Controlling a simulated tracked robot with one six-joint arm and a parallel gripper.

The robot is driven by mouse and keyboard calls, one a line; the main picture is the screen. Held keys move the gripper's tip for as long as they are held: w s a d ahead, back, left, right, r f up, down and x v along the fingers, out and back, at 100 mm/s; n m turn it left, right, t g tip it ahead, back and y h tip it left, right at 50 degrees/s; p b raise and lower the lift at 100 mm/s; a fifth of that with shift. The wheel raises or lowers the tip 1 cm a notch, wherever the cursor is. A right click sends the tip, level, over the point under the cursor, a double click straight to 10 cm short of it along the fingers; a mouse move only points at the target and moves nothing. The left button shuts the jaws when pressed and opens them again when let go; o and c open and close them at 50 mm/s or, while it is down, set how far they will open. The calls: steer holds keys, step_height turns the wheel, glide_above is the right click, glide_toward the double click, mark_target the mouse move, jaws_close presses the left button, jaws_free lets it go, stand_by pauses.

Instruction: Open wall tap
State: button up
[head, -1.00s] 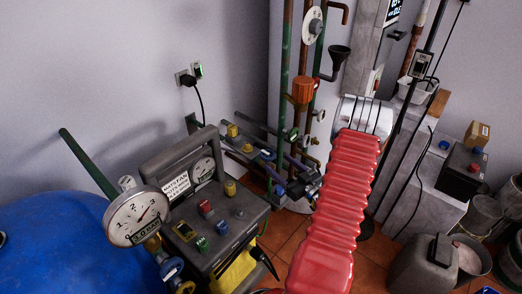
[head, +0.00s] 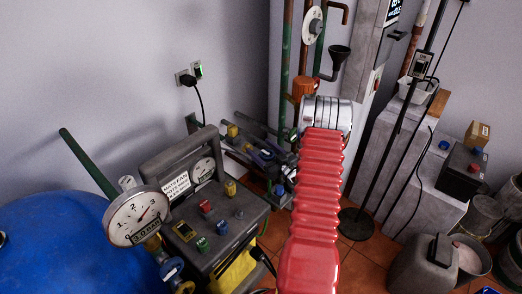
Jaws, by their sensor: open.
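An orange knob (head: 303,86) sits on the vertical pipes by the far wall; it may be the wall tap, but I cannot tell for sure. Its lower part is covered by my silver wrist. My red ribbed arm reaches forward from the bottom of the head view and ends in this wrist, in front of the pipes. My gripper is hidden behind the wrist, so its jaws and any contact with the knob do not show.
A round white dial (head: 312,27) and a dark funnel (head: 335,60) are above the wrist. A gauge box (head: 215,215) and a blue drum (head: 50,235) stand at left. A dark pole stand (head: 356,224), a jerrycan (head: 422,265) and a black battery box (head: 462,172) are at right.

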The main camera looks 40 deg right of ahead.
steer(key=c, duration=1)
steer(key=shift+a, duration=0.15)
steer(key=shift+c, duration=0.2)
steer(key=shift+n+y, duration=0.4)
steer(key=shift+y, duration=0.2)
steer(key=n+y, duration=0.1)
steer(key=y, duration=0.1)
steer(key=a+n+y, duration=0.1)
steer(key=n+y, duration=0.1)
steer(key=y, duration=0.1)
steer(key=shift+g, duration=0.3)
steer(key=shift+s+a+n+g+y, duration=0.2)
steer(key=shift+n+g+y, duration=0.35)
steer(key=shift+n+y, duration=0.45)
steer(key=shift+s+a+n+g+y, duration=0.1)
steer(key=shift+a+n+g+y, duration=0.4)
steer(key=shift+y, duration=0.85)
steer(key=shift+s+a+n+g+y, duration=0.1)
steer(key=shift+n+g+y, duration=0.55)
steer(key=shift+n+y, duration=0.45)
